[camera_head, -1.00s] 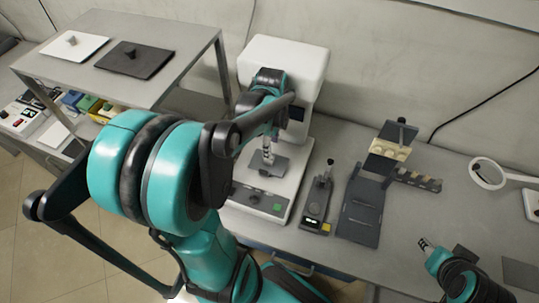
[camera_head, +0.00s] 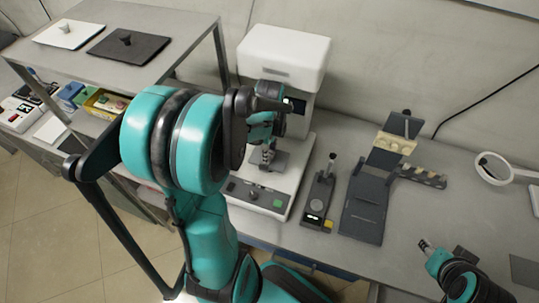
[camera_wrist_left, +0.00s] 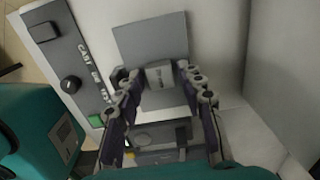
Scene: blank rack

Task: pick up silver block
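The silver block (camera_wrist_left: 160,75) is a small light grey block with dark marking, at the edge of a grey square plate (camera_wrist_left: 150,36) on the white machine in the left wrist view. My left gripper (camera_wrist_left: 158,74) has one finger on each side of it, and the fingers look spread with a small gap to the block. In the head view my left gripper (camera_head: 267,155) points down over the machine's plate, and the block is hard to make out there. My right gripper (camera_head: 425,245) is at the lower right, away from the machine; its fingers are too small to judge.
The white machine (camera_head: 284,57) has a tall back housing and a front panel with a knob and green button (camera_head: 278,203). A small dark device (camera_head: 319,200) and a dark grey fixture (camera_head: 368,207) stand to its right. A metal shelf (camera_head: 165,52) is at left.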

